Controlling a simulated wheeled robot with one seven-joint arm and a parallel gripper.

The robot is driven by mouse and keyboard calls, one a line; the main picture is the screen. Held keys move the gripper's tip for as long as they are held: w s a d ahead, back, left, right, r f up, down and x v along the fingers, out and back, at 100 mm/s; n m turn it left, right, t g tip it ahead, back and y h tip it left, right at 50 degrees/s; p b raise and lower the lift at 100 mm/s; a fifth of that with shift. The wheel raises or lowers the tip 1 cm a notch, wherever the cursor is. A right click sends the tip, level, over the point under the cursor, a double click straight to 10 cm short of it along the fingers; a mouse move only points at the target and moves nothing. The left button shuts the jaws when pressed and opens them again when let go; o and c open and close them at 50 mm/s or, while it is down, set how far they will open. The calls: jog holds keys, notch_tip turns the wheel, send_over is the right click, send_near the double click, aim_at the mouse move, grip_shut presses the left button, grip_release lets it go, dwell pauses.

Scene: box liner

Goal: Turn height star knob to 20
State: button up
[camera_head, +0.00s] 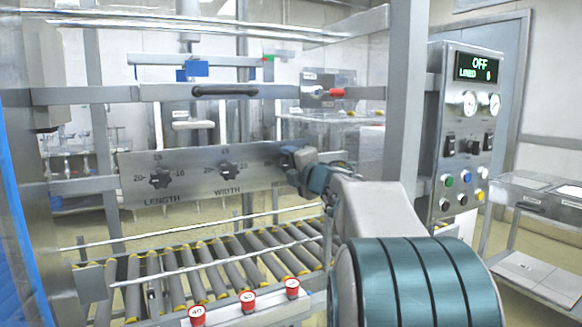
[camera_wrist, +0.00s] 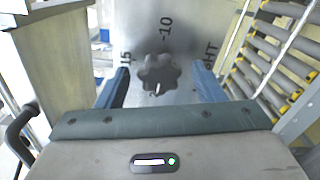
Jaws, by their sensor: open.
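The height star knob (camera_wrist: 158,73) is dark, round and lobed, and sits on a grey metal panel in the wrist view. Printed marks "-10" above it and "15" to its left show, with part of the word HEIGHT at right. A small light mark shows on the knob's lower side; I cannot tell its exact setting. My gripper (camera_wrist: 160,78) is open, with one blue finger on each side of the knob and gaps between. In the head view my gripper (camera_head: 304,168) is at the panel's right end and hides most of the height knob.
The length knob (camera_head: 160,176) and width knob (camera_head: 229,170) are on the same panel (camera_head: 195,188), to the left. A roller conveyor (camera_head: 190,272) with red-capped knobs (camera_head: 248,297) lies below. A post (camera_head: 405,95) and control box (camera_head: 466,130) reading OFF stand at right.

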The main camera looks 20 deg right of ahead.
jog(key=s, duration=1.3)
jog(key=shift+s+d+p, duration=0.25)
jog(key=shift+s+p, duration=0.05)
jog(key=shift+s, duration=0.1)
